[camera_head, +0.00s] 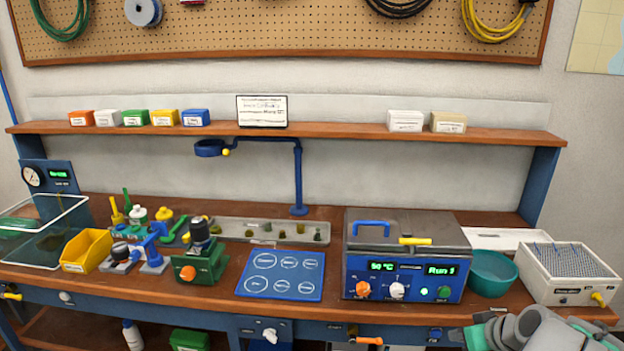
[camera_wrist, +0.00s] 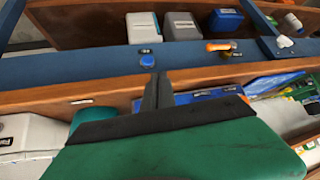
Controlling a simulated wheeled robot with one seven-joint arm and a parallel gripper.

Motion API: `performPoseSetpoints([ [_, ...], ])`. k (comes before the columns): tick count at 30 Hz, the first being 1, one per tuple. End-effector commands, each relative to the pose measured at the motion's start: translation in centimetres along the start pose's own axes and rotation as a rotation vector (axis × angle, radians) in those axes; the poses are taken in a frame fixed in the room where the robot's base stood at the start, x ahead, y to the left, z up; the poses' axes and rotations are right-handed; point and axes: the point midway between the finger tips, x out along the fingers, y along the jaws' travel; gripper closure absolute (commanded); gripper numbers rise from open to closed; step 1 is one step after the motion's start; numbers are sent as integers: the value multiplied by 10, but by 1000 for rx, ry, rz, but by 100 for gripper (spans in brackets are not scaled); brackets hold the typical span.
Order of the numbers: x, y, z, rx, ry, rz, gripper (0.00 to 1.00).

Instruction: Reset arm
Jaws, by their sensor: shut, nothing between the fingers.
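My gripper (camera_wrist: 158,92) shows in the wrist view with its dark fingers together and nothing between them. Its green body fills the lower part of that view. In the head view my grey and teal arm is folded at the bottom right corner, in front of the bench (camera_head: 340,310). The fingertips appear near the bench's front edge, by a blue button (camera_wrist: 147,60) on the blue front panel. I cannot tell whether they touch anything. The blue button also shows in the head view (camera_head: 434,334).
A water bath unit (camera_head: 405,265), a teal bowl (camera_head: 492,275) and a white box (camera_head: 565,275) stand on the right. A green clamp device (camera_head: 200,262), a yellow bin (camera_head: 87,250) and a blue mat (camera_head: 283,275) lie further left. An orange handle (camera_head: 369,340) sticks out at the front.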

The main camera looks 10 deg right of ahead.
Motion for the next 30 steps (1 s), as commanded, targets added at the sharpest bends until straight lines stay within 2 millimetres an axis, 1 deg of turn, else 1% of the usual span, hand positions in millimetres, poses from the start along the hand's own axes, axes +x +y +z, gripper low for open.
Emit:
performPoseSetpoints([
  [1,3,-3,28,135,-80,-7,100],
  [3,3,-9,63,306,-185,2,100],
  [4,2,-11,77,372,-227,10,100],
  [6,-6,-17,107,522,-321,42,100],
  [8,-18,-22,130,642,-394,85,100],
  [9,-27,-28,143,717,-445,120,100],
  [11,-41,-46,156,799,-525,178,100],
  [12,-49,-57,157,816,-564,211,100],
  [14,-55,-72,156,807,-598,244,100],
  [17,-62,-94,145,731,-619,275,100],
  [20,-64,-119,125,612,-601,284,100],
  [22,-62,-141,104,503,-565,272,100],
  [23,-62,-154,94,447,-546,257,100],
  [24,-61,-173,79,365,-516,230,100],
  [26,-61,-204,56,244,-467,184,100],
  [27,-62,-224,42,174,-437,154,100],
  [28,-62,-238,36,127,-423,132,100],
  [30,-62,-264,31,45,-411,89,100],
])
